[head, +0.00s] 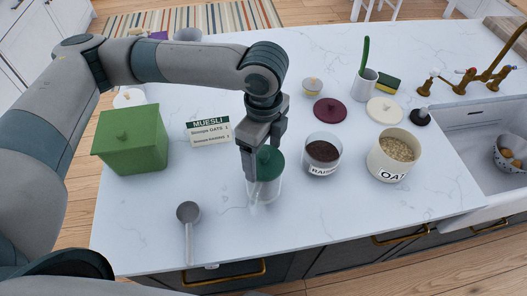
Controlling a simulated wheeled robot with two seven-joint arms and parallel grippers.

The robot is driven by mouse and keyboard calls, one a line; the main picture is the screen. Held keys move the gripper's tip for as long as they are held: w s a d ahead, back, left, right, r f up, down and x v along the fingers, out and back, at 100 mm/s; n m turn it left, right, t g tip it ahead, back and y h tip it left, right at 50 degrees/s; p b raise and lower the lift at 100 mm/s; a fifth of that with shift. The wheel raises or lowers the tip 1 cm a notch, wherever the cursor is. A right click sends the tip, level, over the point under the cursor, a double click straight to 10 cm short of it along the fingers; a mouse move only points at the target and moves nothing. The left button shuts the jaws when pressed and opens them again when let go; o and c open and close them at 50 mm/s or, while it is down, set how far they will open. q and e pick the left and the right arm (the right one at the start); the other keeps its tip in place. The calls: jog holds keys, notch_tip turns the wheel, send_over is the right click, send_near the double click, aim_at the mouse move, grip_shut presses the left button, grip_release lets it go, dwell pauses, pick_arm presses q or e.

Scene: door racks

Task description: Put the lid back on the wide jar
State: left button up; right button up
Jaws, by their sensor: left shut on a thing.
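My left gripper (258,170) points down at the middle of the counter, shut on a dark green lid (270,158). The lid is at the top of a clear glass jar (266,190); I cannot tell whether it rests on the rim. The gripper partly hides both. To the right stands an open jar of raisins (322,152). Further right is an open, wider cream jar of oats (395,155). A maroon lid (329,111) and a cream lid (384,110) lie flat behind these jars. My right gripper is not in view.
A green box (131,140) and a muesli card (208,132) stand left. A grey scoop (188,220) lies at the front. A small bowl (312,86), a white cup (364,86) and a sponge (388,83) are behind. The sink (480,125) is right. The front right counter is clear.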

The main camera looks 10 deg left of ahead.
pick_arm(q)
jog(key=shift+p, duration=0.3)
dwell(0.5)
jog(key=o, duration=1.1)
jog(key=shift+r, duration=0.1)
jog(key=shift+r+p, duration=2.4)
jog(key=shift+p, duration=0.25)
jog(key=shift+r, duration=1)
